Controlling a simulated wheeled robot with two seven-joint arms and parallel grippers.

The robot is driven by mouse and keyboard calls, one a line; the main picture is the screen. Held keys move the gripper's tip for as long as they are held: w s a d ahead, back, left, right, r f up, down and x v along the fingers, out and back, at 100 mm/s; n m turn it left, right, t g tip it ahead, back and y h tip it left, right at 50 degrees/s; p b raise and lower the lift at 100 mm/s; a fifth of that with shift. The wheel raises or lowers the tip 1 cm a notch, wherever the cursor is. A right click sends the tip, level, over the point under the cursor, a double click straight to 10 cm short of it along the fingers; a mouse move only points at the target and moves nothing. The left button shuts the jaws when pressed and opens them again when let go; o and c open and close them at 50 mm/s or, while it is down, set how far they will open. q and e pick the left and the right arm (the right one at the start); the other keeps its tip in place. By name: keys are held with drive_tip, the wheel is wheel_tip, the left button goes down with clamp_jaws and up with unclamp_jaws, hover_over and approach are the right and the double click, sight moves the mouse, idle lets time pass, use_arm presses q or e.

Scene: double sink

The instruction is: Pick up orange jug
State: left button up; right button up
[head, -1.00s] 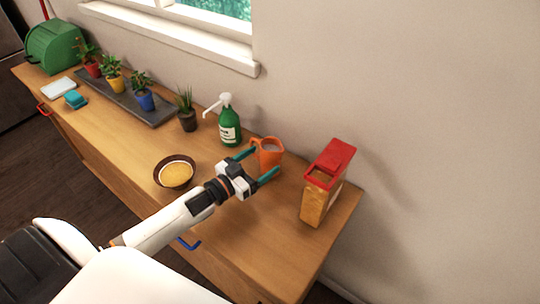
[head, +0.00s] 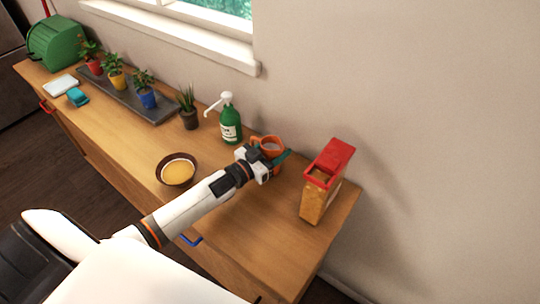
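The orange jug (head: 268,144) stands near the wall on the wooden counter, between the green pump bottle and the red-topped container. My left gripper (head: 271,162) is at the jug's near side, with one teal finger showing at the jug's right. The gripper body hides the lower part of the jug and the other finger. I cannot tell whether the fingers touch the jug or how far apart they are. My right gripper is not in the view.
A green pump bottle (head: 230,125) stands close left of the jug. A red-topped container (head: 325,180) stands to the right. A brown bowl (head: 177,169) with yellow contents sits front left. Potted plants on a dark tray (head: 118,96) are farther left. The counter's front right is clear.

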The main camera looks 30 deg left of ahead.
use_arm(q)
drive_tip(key=c, duration=0.6)
drive_tip(key=shift+r, duration=0.15)
wheel_tip(320, 180, up, 10)
drive_tip(key=shift+f+b, duration=0.1)
drive_tip(key=shift+b, duration=0.2)
